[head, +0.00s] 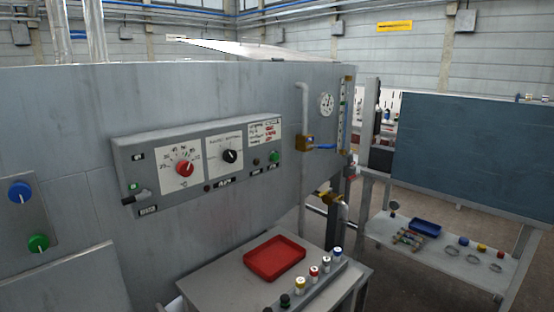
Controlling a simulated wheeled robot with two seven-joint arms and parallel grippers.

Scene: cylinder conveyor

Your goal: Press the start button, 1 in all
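A grey panel (22,212) at the left edge of the head view carries a blue button (20,191) above a green button (38,242). A long grey control box (200,158) on the big metal wall has a red knob (185,169), a black knob (230,156) and a small green button (274,157) at its right end. The labels are too small to read, so I cannot tell which button is the start button. Neither of my grippers is in view.
A small grey table (215,282) stands below the box, with a red tray (275,258) and a row of small capped cylinders (314,274). A pipe with a blue-handled valve (320,146) is right of the box. A low shelf (450,260) holds a blue tray (425,229).

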